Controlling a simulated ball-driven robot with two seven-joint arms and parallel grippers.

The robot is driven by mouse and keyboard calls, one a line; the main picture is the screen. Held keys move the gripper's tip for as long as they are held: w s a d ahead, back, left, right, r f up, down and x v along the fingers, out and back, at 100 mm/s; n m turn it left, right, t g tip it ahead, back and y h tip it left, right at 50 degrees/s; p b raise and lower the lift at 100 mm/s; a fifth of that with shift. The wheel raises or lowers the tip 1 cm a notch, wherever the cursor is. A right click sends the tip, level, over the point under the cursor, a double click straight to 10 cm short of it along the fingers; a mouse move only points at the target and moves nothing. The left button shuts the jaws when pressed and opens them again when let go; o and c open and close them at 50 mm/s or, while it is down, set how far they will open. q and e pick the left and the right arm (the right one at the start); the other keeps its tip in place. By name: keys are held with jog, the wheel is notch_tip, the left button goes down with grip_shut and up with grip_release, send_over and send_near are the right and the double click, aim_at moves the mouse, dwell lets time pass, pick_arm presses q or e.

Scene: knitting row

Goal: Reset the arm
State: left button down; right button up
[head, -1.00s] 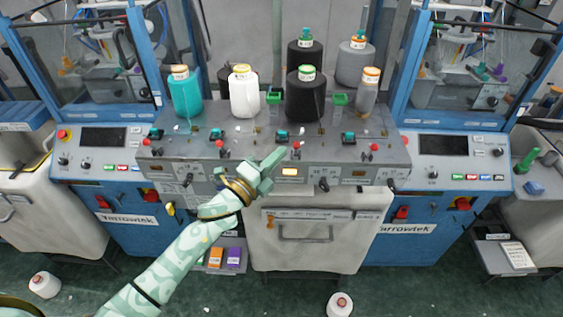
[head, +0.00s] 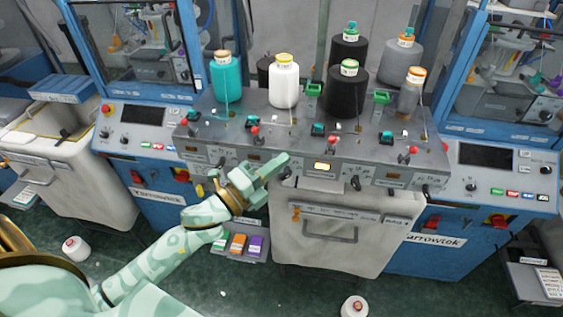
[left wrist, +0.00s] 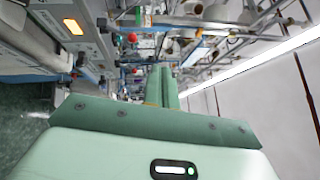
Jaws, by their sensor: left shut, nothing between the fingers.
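My left gripper (head: 277,168) is in front of the grey control panel (head: 345,158) of the knitting machine, left of the lit orange display (head: 322,166). Its fingers are together with nothing between them. In the left wrist view the shut green fingers (left wrist: 161,86) point away from the camera, and the lit orange display (left wrist: 73,27) shows at upper left. Whether the gripper touches the panel cannot be told. My right gripper does not show.
Teal (head: 227,82), white (head: 284,84) and black (head: 347,92) yarn cones stand on the machine top. A pale bin (head: 340,255) is below the panel. Blue cabinets flank it. White cones (head: 75,248) and (head: 354,306) lie on the green floor.

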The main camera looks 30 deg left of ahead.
pick_arm(q)
jog(key=shift+s, duration=0.15)
jog(key=s+a+f+n+g+y+b, duration=0.25)
jog(key=f+n, duration=0.25)
jog(key=f, duration=0.7)
jog(key=s+a+f+n+g+y+b, duration=0.1)
jog(key=s+a+f+n+g+y, duration=0.25)
jog(key=f, duration=0.95)
jog(key=a+f+n+g+y+b, duration=0.15)
jog(key=a+f+n, duration=0.35)
jog(key=f, duration=0.7)
jog(key=s+d+f+n+g+y+b, duration=0.1)
jog(key=s+f+n+g+b, duration=0.15)
jog(key=s+f, duration=0.55)
jog(key=s+f+n+g+b, duration=0.25)
jog(key=s+f, duration=0.45)
jog(key=f, duration=0.4)
jog(key=s+d+f+n+g+b, duration=0.1)
jog(key=s+d+f+g+b, duration=0.1)
jog(key=s+f, duration=0.6)
jog(key=s+d+f+n+g+b, duration=0.1)
jog(key=s+d+f+g+b, duration=0.2)
jog(key=s+f+b, duration=0.4)
jog(key=s+d+f, duration=0.1)
jog(key=s, duration=0.4)
jog(key=shift+s+d, duration=0.2)
jog(key=shift+d, duration=0.05)
